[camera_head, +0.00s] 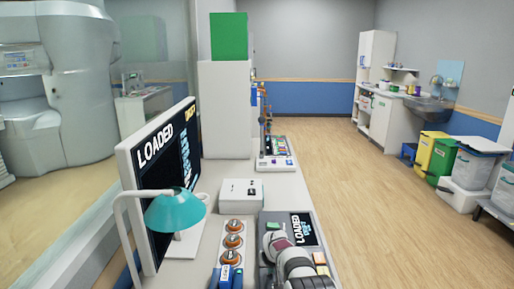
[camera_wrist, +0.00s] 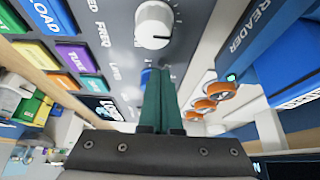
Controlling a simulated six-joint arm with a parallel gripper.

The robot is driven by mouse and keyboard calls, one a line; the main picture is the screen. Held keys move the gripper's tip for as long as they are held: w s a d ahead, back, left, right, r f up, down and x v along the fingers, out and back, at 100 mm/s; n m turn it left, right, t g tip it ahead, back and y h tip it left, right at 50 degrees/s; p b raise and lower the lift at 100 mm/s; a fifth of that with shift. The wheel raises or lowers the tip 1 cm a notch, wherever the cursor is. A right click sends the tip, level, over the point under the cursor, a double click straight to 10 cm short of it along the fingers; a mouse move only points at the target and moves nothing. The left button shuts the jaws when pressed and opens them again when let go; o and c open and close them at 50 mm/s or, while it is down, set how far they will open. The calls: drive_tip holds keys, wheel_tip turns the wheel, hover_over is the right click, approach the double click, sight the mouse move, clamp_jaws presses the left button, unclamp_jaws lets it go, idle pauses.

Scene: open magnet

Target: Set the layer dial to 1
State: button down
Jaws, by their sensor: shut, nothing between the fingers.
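The control panel (camera_wrist: 115,12) fills the upper left of the wrist view. It carries a white dial (camera_wrist: 153,25) with tick marks around it. Below it a blue knob (camera_wrist: 147,77) shows partly behind my fingers, beside lettering that seems to read LAYER. Its setting is hidden. My gripper (camera_wrist: 161,70) has dark green fingers, pressed together and empty, with tips in front of or beside the blue knob; contact cannot be told. In the head view, my gripper (camera_head: 272,240) is over the panel (camera_head: 264,260), and the dials cannot be made out.
Coloured buttons, including a purple one (camera_wrist: 72,55), line the panel's left side. Several orange-ringed sockets (camera_wrist: 204,105) and a blue reader (camera_wrist: 270,70) are at the right. A monitor (camera_head: 160,170), teal lamp (camera_head: 175,210) and white box (camera_head: 241,194) stand on the desk.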

drive_tip(key=shift+w+d, duration=0.15)
drive_tip(key=shift+w, duration=0.15)
idle(0.4)
